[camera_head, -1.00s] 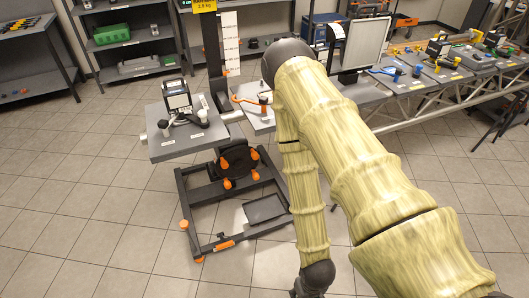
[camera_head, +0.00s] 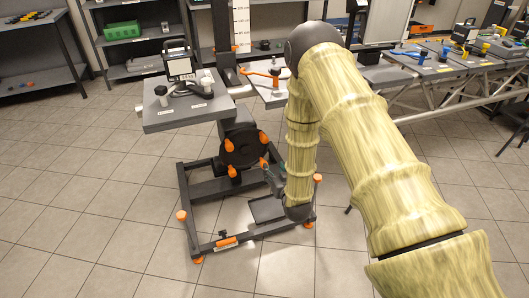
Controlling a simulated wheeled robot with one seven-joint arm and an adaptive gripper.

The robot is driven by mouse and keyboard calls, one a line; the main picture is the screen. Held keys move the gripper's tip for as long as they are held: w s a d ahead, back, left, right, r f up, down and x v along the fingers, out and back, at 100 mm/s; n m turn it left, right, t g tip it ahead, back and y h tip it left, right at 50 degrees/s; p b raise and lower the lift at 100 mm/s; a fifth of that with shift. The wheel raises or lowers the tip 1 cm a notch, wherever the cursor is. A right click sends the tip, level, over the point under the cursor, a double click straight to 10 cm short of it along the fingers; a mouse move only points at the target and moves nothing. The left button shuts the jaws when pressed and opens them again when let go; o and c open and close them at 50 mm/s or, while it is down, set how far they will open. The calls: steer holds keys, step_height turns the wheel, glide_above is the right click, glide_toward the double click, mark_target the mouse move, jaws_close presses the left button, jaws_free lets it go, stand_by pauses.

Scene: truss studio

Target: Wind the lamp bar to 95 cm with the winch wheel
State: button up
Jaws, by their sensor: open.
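The winch wheel (camera_head: 240,148) is a dark disc with several orange knobs, low on the mast of a wheeled stand. My gripper (camera_head: 268,172) is small and dark, open, and just right of the wheel. Its tips are close to the lower right orange knob (camera_head: 263,163); I cannot tell whether they touch it. A white height scale (camera_head: 240,25) stands beside the dark mast, its top cut off and its figures too small to read. I cannot single out the lamp bar for certain.
A grey tray (camera_head: 170,120) with a small device overhangs the wheel at the left. The stand's dark base frame (camera_head: 190,205) has orange feet. A truss bench (camera_head: 425,85) with tools runs at the right. Tiled floor (camera_head: 90,210) is free at the left and front.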

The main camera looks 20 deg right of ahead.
steer(key=t+b, duration=0.2)
glide_toward(265, 142)
steer(key=w, duration=1.1)
steer(key=shift+d, duration=0.1)
jaws_close()
